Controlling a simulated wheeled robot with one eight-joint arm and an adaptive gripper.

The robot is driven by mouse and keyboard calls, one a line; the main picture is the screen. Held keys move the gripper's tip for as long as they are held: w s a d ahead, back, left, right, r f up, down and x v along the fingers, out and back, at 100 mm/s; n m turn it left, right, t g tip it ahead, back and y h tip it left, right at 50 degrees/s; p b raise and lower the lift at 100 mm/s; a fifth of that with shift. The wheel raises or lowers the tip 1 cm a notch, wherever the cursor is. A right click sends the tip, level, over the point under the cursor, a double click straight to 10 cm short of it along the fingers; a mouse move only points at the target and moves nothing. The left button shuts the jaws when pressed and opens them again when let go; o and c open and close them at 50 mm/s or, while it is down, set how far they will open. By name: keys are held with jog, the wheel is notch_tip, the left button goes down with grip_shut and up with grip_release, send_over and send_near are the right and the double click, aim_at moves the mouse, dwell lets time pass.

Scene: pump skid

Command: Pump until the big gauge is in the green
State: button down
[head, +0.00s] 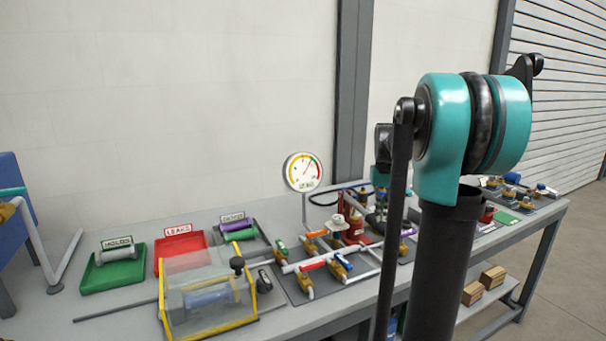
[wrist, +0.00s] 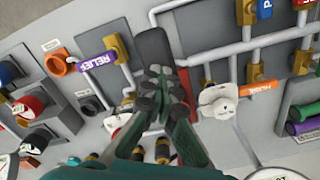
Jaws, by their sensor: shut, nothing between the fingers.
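The big gauge (head: 304,172) stands on a thin post above the bench in the head view. Its white dial has coloured bands, and its needle seems to lean up and right; the exact reading is too small to tell. A pale round rim (wrist: 283,173) at the wrist view's lower right may be the same gauge. My gripper (wrist: 157,77) is shut and empty above the skid. A dark rounded bar (wrist: 153,46) lies just beyond its fingertips; I cannot tell whether they touch. In the head view my arm hides much of the gripper and the pump.
A purple RELIEF handle (wrist: 97,61), a white knob (wrist: 218,103) and an orange handle (wrist: 258,89) surround the gripper. Pipes and valves crowd the bench. Left are a clear yellow-edged box (head: 207,307), a green tray (head: 113,276) and a red tray (head: 180,245).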

notch_tip(320, 180, up, 9)
dwell(0.5)
jog(key=shift+f, duration=0.1)
dwell(0.6)
dwell(1.4)
dwell(0.6)
notch_tip(320, 180, up, 5)
jog(key=shift+r, duration=0.1)
dwell(0.5)
jog(key=shift+s, duration=0.1)
